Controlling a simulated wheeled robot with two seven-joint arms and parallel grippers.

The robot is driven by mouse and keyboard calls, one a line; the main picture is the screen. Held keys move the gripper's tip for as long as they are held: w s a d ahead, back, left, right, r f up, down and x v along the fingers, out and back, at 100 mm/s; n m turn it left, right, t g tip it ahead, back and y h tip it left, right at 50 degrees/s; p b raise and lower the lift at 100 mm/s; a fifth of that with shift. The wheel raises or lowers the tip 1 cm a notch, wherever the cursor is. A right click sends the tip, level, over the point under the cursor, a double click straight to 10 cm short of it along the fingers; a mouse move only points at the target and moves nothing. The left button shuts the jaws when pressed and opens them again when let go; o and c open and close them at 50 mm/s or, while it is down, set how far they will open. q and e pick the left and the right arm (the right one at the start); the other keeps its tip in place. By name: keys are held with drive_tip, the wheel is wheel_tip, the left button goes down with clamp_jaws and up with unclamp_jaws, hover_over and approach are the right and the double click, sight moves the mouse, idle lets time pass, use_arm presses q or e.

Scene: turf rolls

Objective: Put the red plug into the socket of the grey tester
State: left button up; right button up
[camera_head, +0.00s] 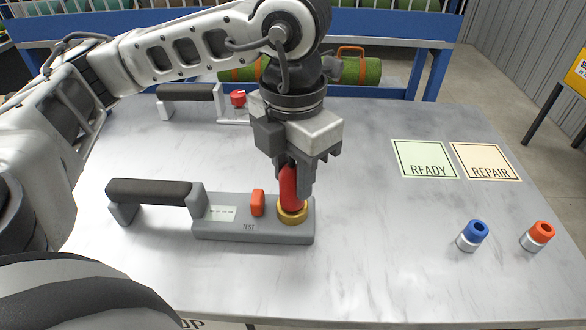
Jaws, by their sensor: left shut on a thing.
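The grey tester (222,232) lies on the table with a dark handle (150,191) on its left, a small display, an orange-red switch (257,203) and a gold ring socket (293,216) near its right end. My left gripper (296,180) points down above the socket and is shut on the red plug (289,190). The plug stands roughly upright, its lower end at the gold ring. I cannot tell how deep it sits, as the ring hides its tip. My right gripper is not in view.
Behind stands another grey device with a dark handle (187,91) and a red knob (238,98). READY (425,159) and REPAIR (486,162) mats lie at the right. Blue-topped (472,236) and orange-topped (537,236) cylinders stand front right. The table between is clear.

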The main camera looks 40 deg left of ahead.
use_arm(q)
drive_tip(key=o, duration=1.1)
drive_tip(key=shift+o, duration=0.2)
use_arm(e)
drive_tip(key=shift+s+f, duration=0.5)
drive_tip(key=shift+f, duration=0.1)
use_arm(q)
wheel_tip(320, 180, up, 16)
drive_tip(key=p, duration=0.3)
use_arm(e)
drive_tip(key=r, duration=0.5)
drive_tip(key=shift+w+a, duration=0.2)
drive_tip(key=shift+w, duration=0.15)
use_arm(q)
drive_tip(key=shift+f, duration=0.1)
